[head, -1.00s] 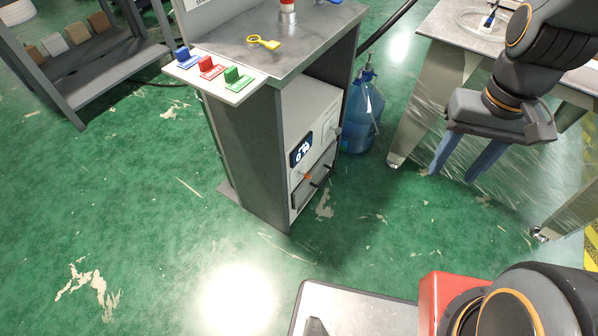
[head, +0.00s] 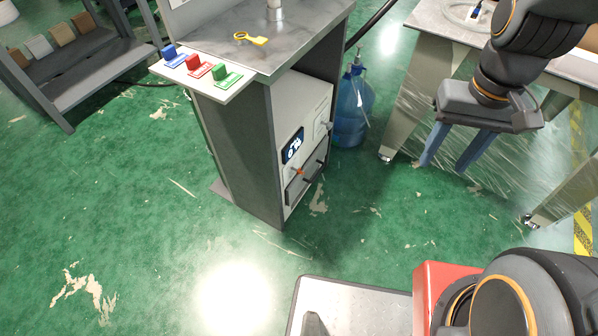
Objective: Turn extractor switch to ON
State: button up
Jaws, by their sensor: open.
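A white machine (head: 306,118) sits inside a grey stand (head: 243,157). Its front has a dark lit display (head: 293,146), a small orange-red knob (head: 298,171) below it, and a dark panel with a black handle (head: 313,179). I see no readable label, so I cannot tell which part, if any, is the extractor switch or how it is set. My gripper (head: 443,167) points down at the right, its two blue fingers spread and nothing between them. It is apart from the machine, to the right of it in the picture.
Blue, red and green holders (head: 199,67) stand on the stand's side shelf, and a yellow tag (head: 250,38) lies on top. A blue bottle (head: 352,108) stands beside the stand. A table (head: 435,20) is behind my gripper. Green floor is clear in front and left.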

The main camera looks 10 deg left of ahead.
aim_at(298, 171)
jog(key=u, duration=1.15)
jog(key=k, duration=1)
jog(key=z, duration=1.1)
jog(key=i, duration=0.5)
jog(key=u, duration=0.05)
